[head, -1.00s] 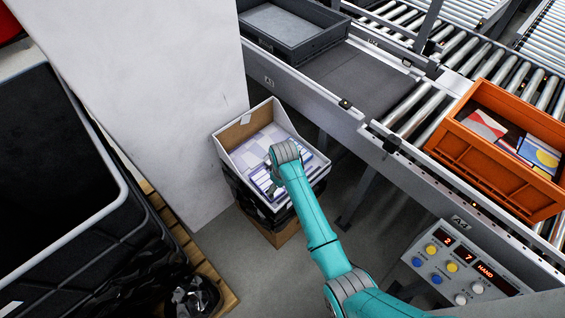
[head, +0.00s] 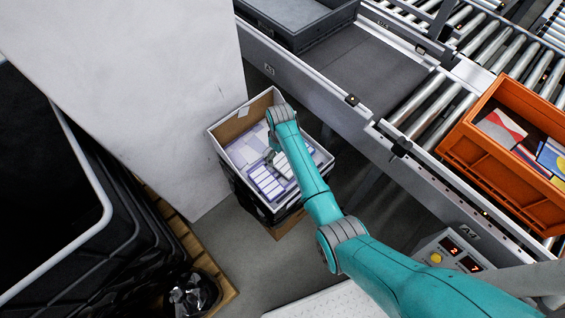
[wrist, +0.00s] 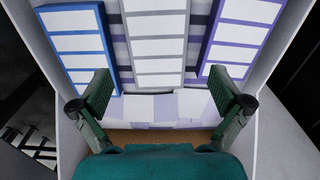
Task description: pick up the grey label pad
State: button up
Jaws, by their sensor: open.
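The grey label pad (wrist: 156,38) lies in a white-walled box, with a column of white labels facing up. In the wrist view it runs from the top edge to the middle, between a blue-edged pad (wrist: 80,45) on the left and a purple-edged pad (wrist: 238,40) on the right. My gripper (wrist: 158,90) is open and empty, its two fingers spread wider than the grey pad, one towards each side of its near end. I cannot tell the height left between fingertips and pad. In the head view my arm partly covers the pads.
The box (head: 217,143) stands beside a pale pillar (head: 130,90) and below the conveyor frame (head: 300,72). An orange crate (head: 478,153) and a grey tray (head: 300,28) sit on the conveyor. A large black bin (head: 85,235) stands at left.

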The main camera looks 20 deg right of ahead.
aim_at(282, 162)
jog(key=shift+s+d+f, duration=0.1)
jog(key=shift+d+f, duration=0.05)
jog(key=shift+f, duration=1.15)
jog(key=shift+s+d+f, duration=0.1)
jog(key=shift+f, duration=1.15)
jog(key=c, duration=1.2)
